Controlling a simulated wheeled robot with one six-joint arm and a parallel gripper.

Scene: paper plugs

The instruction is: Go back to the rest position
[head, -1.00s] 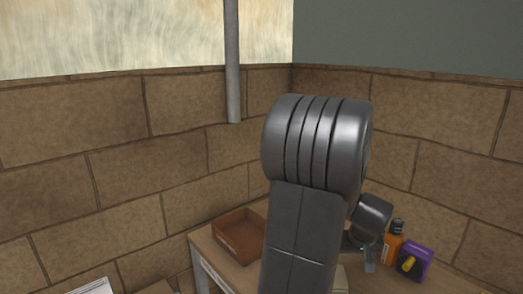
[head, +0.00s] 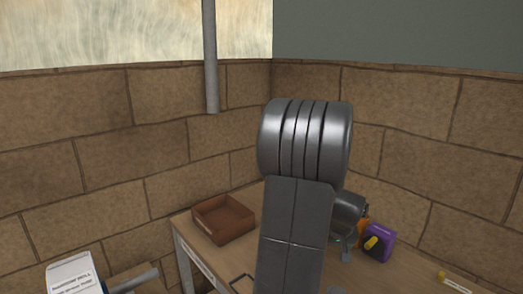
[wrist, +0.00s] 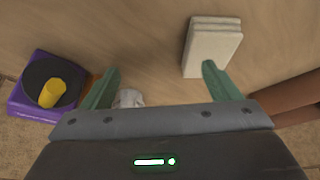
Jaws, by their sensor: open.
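My gripper (wrist: 161,84) is open in the wrist view, its two green fingers spread wide with nothing held between the tips. It hangs above the wooden table. A pale stacked block (wrist: 211,48) lies beyond the right finger, and a crumpled whitish thing (wrist: 129,98) shows beside the left finger. In the head view my dark arm stands upright in the middle and hides part of the table. The gripper's fingers are small and partly hidden there.
An orange bottle (head: 365,226) is partly hidden. A brown tray (head: 223,222) sits at the table's back left. Brick walls close the corner.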

